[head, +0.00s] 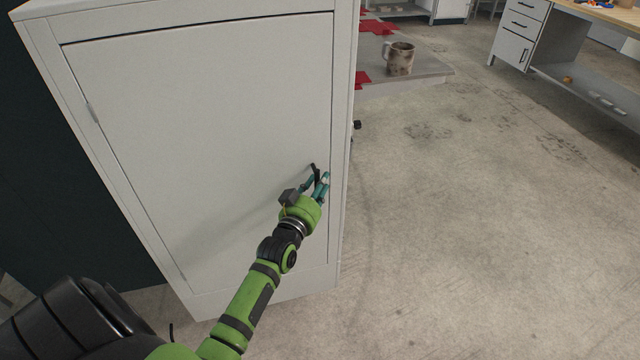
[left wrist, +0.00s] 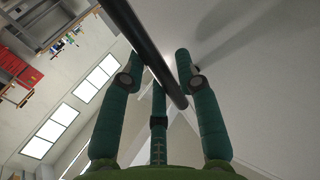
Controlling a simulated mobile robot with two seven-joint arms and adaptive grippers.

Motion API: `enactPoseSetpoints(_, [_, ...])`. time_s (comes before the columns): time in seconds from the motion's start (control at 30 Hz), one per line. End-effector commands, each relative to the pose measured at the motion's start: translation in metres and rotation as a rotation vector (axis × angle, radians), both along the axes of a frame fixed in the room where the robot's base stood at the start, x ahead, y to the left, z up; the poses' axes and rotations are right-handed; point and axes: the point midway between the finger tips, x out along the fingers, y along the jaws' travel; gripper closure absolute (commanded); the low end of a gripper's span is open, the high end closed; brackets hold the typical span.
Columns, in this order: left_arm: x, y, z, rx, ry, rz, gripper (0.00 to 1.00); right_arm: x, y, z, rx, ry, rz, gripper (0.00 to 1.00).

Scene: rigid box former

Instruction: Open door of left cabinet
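The left cabinet's door (head: 200,130) is a light grey panel and stands shut, flush in its frame, with a hinge at its left edge. Its black bar handle (head: 315,170) is near the right edge; in the left wrist view the handle (left wrist: 145,45) runs diagonally between my fingers. My left gripper (head: 322,183) is at the handle with its green fingers spread. In the left wrist view my left gripper (left wrist: 160,68) has one fingertip close beside the bar on the left and another apart from it on the right. I cannot tell whether any finger touches it. My right gripper is out of view.
A low grey surface with a stained mug (head: 399,58) and red pieces stands behind the cabinet on the right. A workbench with drawers (head: 517,30) is at the far right. The concrete floor (head: 480,220) right of the cabinet is clear.

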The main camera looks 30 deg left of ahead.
Motion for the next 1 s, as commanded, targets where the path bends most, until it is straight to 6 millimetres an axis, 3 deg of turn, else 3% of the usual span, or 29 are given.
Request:
enactPoseSetpoints(0.27, [0.003, 0.001, -0.001, 0.001, 0.001, 0.000, 0.68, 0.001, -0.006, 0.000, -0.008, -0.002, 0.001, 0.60])
enactPoseSetpoints(0.37, [0.002, 0.001, 0.000, 0.001, 0.001, 0.000, 1.00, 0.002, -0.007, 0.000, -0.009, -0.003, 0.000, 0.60])
enactPoseSetpoints(0.73, [-0.005, -0.004, 0.001, 0.003, 0.003, -0.020, 1.00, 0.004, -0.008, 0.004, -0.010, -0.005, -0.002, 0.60])
enactPoseSetpoints(1.0, [-0.047, -0.035, 0.001, 0.004, 0.010, -0.139, 1.00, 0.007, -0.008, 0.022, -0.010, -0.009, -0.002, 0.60])
